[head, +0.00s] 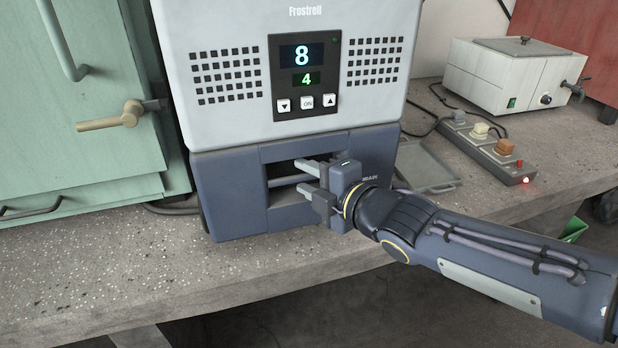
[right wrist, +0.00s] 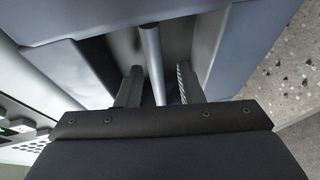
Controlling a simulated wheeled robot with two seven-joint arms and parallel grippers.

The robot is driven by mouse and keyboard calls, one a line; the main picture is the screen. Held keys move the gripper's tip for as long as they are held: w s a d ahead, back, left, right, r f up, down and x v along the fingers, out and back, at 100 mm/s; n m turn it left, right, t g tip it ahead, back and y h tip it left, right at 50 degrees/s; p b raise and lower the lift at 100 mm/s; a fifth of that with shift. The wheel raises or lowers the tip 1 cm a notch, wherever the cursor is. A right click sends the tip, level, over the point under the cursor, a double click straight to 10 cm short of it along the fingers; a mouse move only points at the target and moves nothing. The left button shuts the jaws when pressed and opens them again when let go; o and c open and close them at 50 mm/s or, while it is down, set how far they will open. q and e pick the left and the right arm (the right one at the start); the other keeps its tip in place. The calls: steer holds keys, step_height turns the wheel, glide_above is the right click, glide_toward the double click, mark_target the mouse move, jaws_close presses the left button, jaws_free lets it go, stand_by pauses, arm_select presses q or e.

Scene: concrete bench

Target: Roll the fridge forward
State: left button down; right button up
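The fridge (head: 215,130) is a pale grey box on a dark blue base, standing upright on the bench and showing 8 and 4 on its display. A grey bar handle (head: 284,181) crosses a recess in the base's front. It also shows in the right wrist view (right wrist: 151,55). My right gripper (head: 299,175) reaches into the recess from the right. In the right wrist view its fingers (right wrist: 157,83) are apart, one on each side of the bar, with gaps visible. My left gripper is not in view.
A green cabinet (head: 75,110) stands close on the fridge's left. A grey tray (head: 428,165), a power strip (head: 487,150) and a white metal appliance (head: 495,75) are to the right. The bench top (head: 130,270) is clear in front of the fridge, up to its edge.

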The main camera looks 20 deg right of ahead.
steer(key=shift+r, duration=0.1)
steer(key=shift+s+d+r+p, duration=0.2)
steer(key=shift+s+p, duration=0.1)
steer(key=shift+p, duration=0.15)
steer(key=f+p+v, duration=0.1)
steer(key=p+v, duration=0.3)
steer(key=v, duration=0.3)
steer(key=shift+r, duration=0.25)
